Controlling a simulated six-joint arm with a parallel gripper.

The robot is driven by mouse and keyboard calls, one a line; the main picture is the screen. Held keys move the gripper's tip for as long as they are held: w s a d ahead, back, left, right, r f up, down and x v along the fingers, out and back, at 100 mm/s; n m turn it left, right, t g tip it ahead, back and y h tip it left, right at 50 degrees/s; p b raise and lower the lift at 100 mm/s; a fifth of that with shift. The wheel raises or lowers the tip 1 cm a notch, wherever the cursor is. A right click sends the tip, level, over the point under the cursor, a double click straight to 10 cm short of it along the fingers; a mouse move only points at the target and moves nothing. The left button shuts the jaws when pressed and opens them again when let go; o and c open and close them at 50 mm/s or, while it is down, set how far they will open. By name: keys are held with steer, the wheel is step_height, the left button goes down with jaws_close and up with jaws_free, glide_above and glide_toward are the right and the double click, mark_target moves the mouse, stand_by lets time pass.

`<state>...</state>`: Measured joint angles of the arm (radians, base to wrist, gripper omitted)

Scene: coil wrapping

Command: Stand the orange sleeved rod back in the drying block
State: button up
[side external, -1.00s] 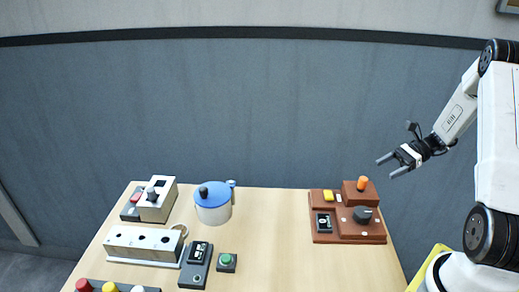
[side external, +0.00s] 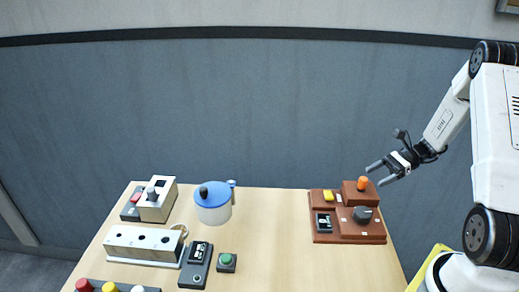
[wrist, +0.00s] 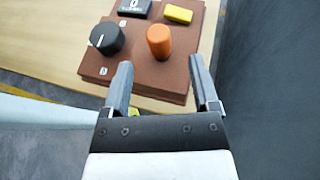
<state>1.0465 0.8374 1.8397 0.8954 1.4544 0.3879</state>
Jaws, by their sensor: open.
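The orange sleeved rod (side external: 362,183) stands upright in the raised back part of a brown block (side external: 322,238) at the right of the table. Only its upper part shows, also in the wrist view (wrist: 159,41). My gripper (side external: 374,176) is open and empty, close to the rod on its right side. In the wrist view my two fingers (wrist: 160,62) point toward the rod, which appears beyond the tips and between their lines. A pale block with several dark holes (side external: 111,240), which looks like the drying block, lies at the left of the table.
The brown block also carries a black knob (side external: 362,214), a yellow piece (side external: 328,195) and a small display (side external: 324,222). A blue-lidded pot (side external: 213,208), a green button box (side external: 226,262) and a dark meter (side external: 196,265) stand further left. The table's middle is clear.

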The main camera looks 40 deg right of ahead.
mark_target(366, 182)
steer(key=shift+x, duration=2.35)
jaws_close()
